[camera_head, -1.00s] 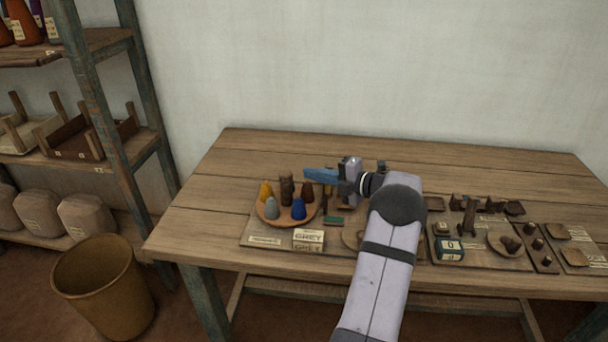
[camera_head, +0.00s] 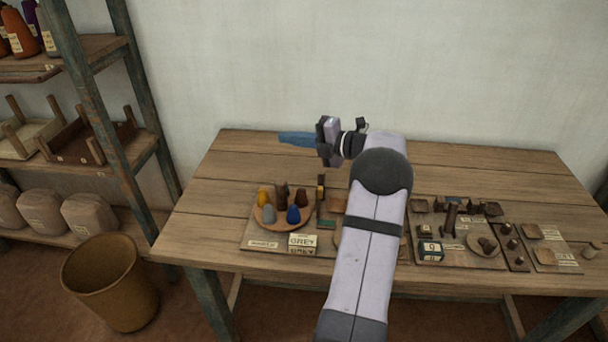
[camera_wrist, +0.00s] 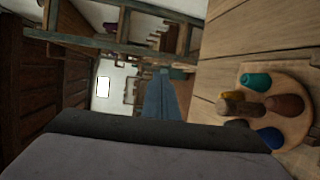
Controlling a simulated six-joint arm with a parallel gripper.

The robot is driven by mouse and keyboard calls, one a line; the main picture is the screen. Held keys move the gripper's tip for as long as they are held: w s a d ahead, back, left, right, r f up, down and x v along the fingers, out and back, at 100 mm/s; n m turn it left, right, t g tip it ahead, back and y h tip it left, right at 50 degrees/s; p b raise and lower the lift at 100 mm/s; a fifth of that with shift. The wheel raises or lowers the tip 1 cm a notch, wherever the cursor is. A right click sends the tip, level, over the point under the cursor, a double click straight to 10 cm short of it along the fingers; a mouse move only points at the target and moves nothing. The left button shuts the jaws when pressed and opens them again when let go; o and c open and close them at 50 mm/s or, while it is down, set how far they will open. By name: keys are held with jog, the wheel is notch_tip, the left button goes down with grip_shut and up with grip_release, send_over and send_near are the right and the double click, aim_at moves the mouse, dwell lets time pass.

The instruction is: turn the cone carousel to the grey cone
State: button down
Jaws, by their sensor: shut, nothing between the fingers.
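The cone carousel (camera_head: 281,222) is a round wooden disc at the table's left front. A grey cone (camera_head: 269,214) stands at its front left, a blue cone (camera_head: 293,214) at its front right. A yellow cone (camera_head: 263,196) is at back left, a red-brown cone (camera_head: 301,197) at right, around a dark centre post (camera_head: 283,191). The wrist view also shows a teal cone (camera_wrist: 256,81), hidden behind the post in the head view. My gripper (camera_head: 283,138), with blue fingers, is shut and empty, above and behind the carousel, pointing left and touching nothing.
A card reading GREY (camera_head: 302,239) stands in front of the carousel. A small upright post (camera_head: 320,186) stands to its right. A board with small dark parts (camera_head: 462,246) lies farther right. The table's back strip is clear. A bin (camera_head: 108,280) and shelf stand left.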

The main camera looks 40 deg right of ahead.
jog(key=s+a+r+m+g+h+p, duration=0.1)
jog(key=s+a+r+m+g+p, duration=0.2)
jog(key=a+r+p, duration=0.45)
jog(key=s+d+f+m+g+h, duration=0.2)
jog(key=s+d+f+m+h, duration=0.1)
jog(key=f+m, duration=0.3)
jog(key=s+d+f+m+g+h+p, duration=0.1)
jog(key=s+d+f+m+g+h, duration=0.1)
jog(key=f, duration=0.7)
jog(key=s+d+m+h, duration=0.1)
jog(key=s+d+m, duration=0.1)
jog(key=s+m, duration=0.1)
jog(key=shift+d+f+m+g+p, duration=0.3)
jog(key=shift+d+m+g, duration=0.1)
jog(key=shift+m, duration=0.4)
jog(key=shift+a+f, duration=0.1)
send_near(298, 198)
jog(key=shift+x, duration=2.2)
jog(key=shift+p, duration=0.45)
